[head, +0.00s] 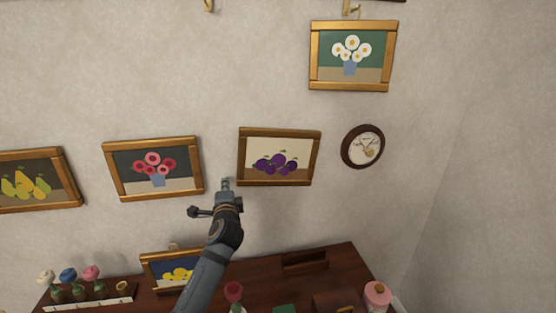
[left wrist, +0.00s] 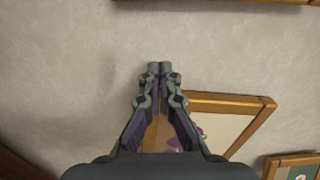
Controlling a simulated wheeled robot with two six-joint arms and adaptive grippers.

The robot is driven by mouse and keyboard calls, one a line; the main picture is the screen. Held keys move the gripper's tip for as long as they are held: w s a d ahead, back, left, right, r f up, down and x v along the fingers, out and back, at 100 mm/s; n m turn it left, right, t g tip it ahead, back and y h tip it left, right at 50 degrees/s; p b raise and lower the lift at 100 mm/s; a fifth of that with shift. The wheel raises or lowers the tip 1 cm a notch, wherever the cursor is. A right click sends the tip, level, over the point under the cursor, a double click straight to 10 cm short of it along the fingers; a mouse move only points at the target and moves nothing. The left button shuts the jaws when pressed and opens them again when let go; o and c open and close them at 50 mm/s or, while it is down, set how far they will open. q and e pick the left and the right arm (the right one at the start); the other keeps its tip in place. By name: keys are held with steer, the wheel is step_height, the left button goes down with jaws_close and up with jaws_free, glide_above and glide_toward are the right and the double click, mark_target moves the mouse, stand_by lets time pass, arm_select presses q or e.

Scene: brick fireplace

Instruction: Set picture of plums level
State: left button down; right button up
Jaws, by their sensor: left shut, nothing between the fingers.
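The picture of plums (head: 279,153) hangs on the wall in a gold-brown wooden frame, with purple plums on a cream ground. In the head view its top edge slopes slightly down to the right. My left gripper (head: 225,184) is shut and empty, its tip just left of the picture's lower left corner. I cannot tell whether it touches the frame. In the left wrist view the shut fingertips (left wrist: 159,68) are over bare wall, and part of the plum picture's frame (left wrist: 230,103) shows to their right. The fingers hide some of the picture. My right gripper is out of view.
A rose picture (head: 153,164) hangs to the left, a pear picture (head: 30,183) farther left. Below stands a dark wooden cabinet (head: 340,265) with a lemon picture (head: 175,272) and several small things.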

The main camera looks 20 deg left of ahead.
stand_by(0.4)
arm_select(q)
steer(key=shift+w+d, duration=0.3)
steer(key=shift+d, duration=0.15)
stand_by(0.5)
steer(key=shift+w+d, duration=0.35)
steer(key=shift+d, duration=0.25)
stand_by(0.5)
steer(key=shift+w+d+b, duration=0.35)
steer(key=shift+w+d, duration=0.05)
steer(key=shift+d, duration=0.25)
stand_by(0.6)
steer(key=shift+a, duration=0.1)
steer(key=shift+s+a+p, duration=0.45)
steer(key=shift+s+a, duration=0.1)
steer(key=shift+a, duration=0.25)
steer(key=shift+s+d, duration=0.3)
steer(key=p, duration=0.2)
glide_toward(237, 181)
steer(key=shift+s+a, duration=0.35)
steer(key=shift+a, duration=0.35)
